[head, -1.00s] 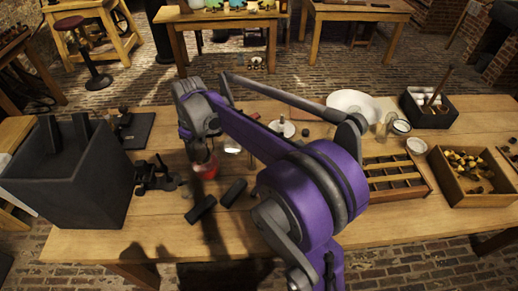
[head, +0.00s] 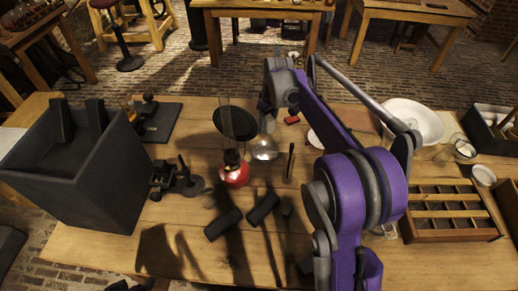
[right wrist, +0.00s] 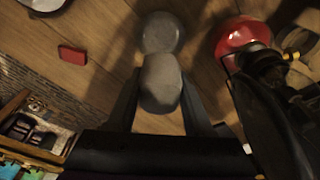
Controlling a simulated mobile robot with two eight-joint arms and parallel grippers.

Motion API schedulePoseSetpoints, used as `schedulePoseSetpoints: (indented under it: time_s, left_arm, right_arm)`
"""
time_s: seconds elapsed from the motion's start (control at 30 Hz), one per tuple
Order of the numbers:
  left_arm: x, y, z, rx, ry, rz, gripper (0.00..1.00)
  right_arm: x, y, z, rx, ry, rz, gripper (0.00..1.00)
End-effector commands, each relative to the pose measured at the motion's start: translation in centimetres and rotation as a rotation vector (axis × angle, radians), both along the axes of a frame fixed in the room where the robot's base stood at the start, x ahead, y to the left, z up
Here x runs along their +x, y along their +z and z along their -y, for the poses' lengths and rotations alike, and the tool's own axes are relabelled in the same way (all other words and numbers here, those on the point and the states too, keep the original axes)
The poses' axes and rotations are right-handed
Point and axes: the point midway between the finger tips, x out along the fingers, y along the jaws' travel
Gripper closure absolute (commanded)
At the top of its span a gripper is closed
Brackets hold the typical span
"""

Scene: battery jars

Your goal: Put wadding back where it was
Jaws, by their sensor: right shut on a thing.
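My right gripper (right wrist: 160,105) is shut on a grey, rounded lump (right wrist: 160,82), which looks like the wadding. The lump sits between the two fingers in the right wrist view. In the head view the right gripper (head: 268,120) is above the table, and the lump cannot be made out there. Just beyond the lump in the wrist view is a round grey thing (right wrist: 160,33); it seems to be the pale, shiny round thing (head: 265,149) in the head view. My left gripper is not in view.
A red-based lamp (head: 234,175) with a dark disc (head: 235,123) stands left of the gripper. A small red block (head: 292,119) lies nearby. A dark bin (head: 75,185), black blocks (head: 224,223), a white bowl (head: 415,120) and a divided tray (head: 450,235) surround it.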

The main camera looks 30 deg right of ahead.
Motion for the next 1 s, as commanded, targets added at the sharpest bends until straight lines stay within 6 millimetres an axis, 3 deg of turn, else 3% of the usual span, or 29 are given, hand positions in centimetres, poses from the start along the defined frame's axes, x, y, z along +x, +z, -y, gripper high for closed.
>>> schedulePoseSetpoints:
  time_s: [0.03, 0.1, 0.4, 0.87, 1.0]
  left_arm:
    - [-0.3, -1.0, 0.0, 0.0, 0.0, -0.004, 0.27]
    - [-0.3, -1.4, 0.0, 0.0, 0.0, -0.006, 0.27]
    - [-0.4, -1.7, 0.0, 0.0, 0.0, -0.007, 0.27]
    - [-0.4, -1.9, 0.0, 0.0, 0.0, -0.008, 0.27]
    - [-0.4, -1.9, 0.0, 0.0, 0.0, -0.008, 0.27]
  right_arm:
    - [-0.1, -1.5, 0.0, 0.0, 0.0, -0.001, 1.0]
    - [0.0, -2.3, 0.0, 0.0, 0.0, 0.001, 1.0]
    - [0.1, -7.3, 0.0, 0.0, 0.0, 0.004, 1.0]
    - [0.0, -12.3, 0.0, 0.0, 0.0, 0.004, 1.0]
    - [0.0, -12.6, -0.1, 0.0, 0.0, 0.004, 1.0]
